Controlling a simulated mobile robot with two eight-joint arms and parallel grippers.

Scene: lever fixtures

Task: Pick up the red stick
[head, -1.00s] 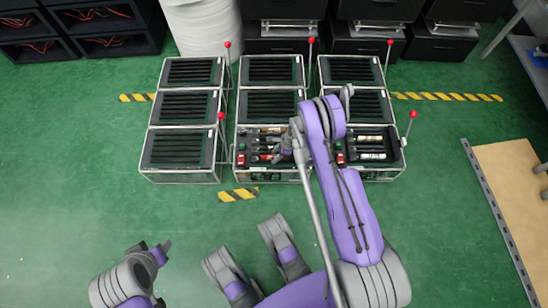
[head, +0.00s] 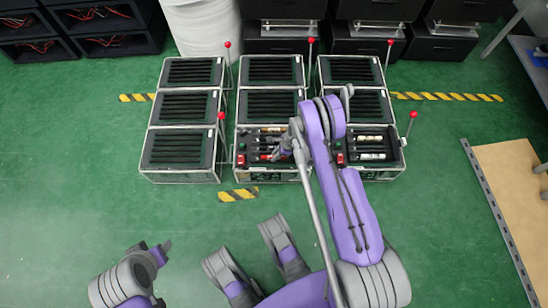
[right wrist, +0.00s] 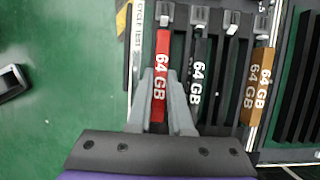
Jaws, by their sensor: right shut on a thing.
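The red stick (right wrist: 162,62), marked 64 GB, stands out at the left of a row of sticks in the right wrist view, its metal end pointing up the picture. My right gripper (right wrist: 161,78) is shut on it, one finger on each side. I cannot tell whether the stick is clear of its tray. In the head view my right gripper (head: 284,152) is over the open front middle box, partly hidden by my arm. My left gripper (head: 163,248) is low at the left, away from the boxes; its fingers are unclear.
A black stick (right wrist: 199,72) lies close to the right finger, and an orange-brown stick (right wrist: 257,85) lies farther right. Several framed boxes (head: 180,148) stand in rows, with red-knobbed levers (head: 221,118) beside some. Green floor (head: 75,180) is clear at the left.

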